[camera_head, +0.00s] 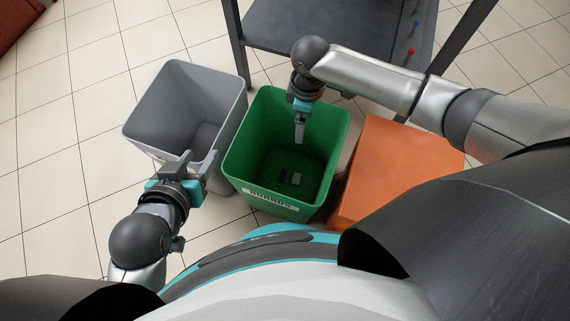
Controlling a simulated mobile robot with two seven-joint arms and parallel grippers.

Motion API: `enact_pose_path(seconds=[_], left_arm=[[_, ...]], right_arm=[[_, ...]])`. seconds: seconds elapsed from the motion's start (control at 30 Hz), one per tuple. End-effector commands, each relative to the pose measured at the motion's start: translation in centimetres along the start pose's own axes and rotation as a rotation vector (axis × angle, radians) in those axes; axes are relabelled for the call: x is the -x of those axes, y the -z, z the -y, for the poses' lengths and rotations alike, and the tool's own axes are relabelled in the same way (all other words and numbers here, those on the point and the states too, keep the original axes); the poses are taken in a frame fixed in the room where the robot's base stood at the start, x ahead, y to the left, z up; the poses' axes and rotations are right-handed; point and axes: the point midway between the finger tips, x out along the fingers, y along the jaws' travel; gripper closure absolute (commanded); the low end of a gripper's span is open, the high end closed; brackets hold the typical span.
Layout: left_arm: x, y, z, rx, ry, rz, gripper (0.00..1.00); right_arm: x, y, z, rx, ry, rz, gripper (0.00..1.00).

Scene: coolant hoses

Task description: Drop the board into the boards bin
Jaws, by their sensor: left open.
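The green boards bin (245,150) stands in front of me with a white label on its near rim. A small dark board with a grey part (292,178) appears to lie on the bin's floor; its details are too small to tell. My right gripper (299,132) points down over the bin's opening, seen edge-on, so its jaw gap is hidden. I see nothing hanging from it. My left gripper (188,160) is open and empty at the near side of the grey bin, left of the green bin.
A grey bin (178,95) stands left of the green one and looks empty. An orange box or bin (395,165) stands to the right. A dark metal table (335,25) with small red and blue pieces is behind. Tiled floor is free at the left.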

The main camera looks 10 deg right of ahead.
Motion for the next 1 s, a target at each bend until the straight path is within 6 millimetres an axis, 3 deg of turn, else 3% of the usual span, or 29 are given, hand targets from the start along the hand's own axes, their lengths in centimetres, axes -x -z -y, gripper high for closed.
enact_pose_path(seconds=[0.5,0.77,1.0], left_arm=[[2.9,-1.7,2.7,0.001,0.078,0.266,0.5],[5.0,-3.6,4.4,0.02,0.128,0.467,0.5],[2.7,-6.1,4.5,0.021,0.121,0.506,0.5]], right_arm=[[2.7,0.0,0.0,0.0,-0.001,-0.001,0.07],[5.5,0.0,-0.1,-0.001,-0.001,-0.002,0.07],[7.7,0.0,-0.1,-0.001,-0.001,-0.002,0.07]])
